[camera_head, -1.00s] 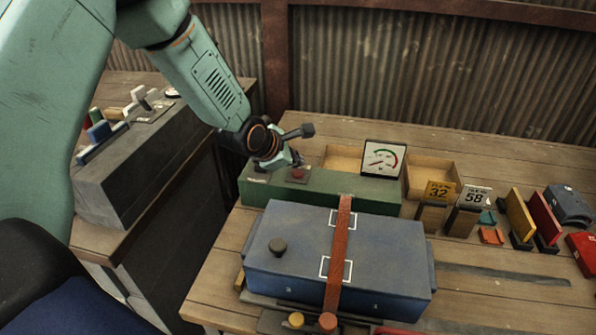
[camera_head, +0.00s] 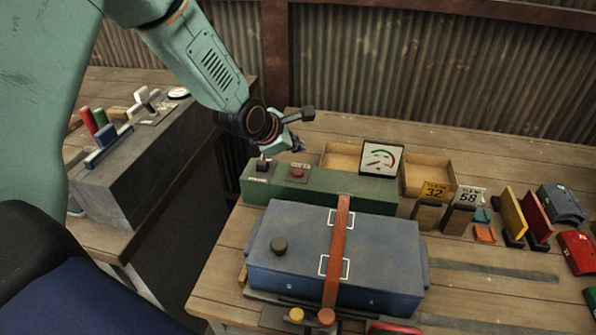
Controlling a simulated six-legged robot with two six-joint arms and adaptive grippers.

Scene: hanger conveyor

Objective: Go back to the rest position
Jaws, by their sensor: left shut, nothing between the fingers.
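My left gripper (camera_head: 293,146) is in the head view, shut and empty. It hangs above the left end of the green control box (camera_head: 345,198), clear of it as far as I can see. On that box are a black switch (camera_head: 263,163) at the left, a red button (camera_head: 298,172), and a dial gauge (camera_head: 381,158) standing at the right. My right gripper is out of view.
Number blocks (camera_head: 464,208) and coloured plates (camera_head: 513,213) stand to the right. A grey lever console (camera_head: 135,170) is at the left. A gap separates the two tables.

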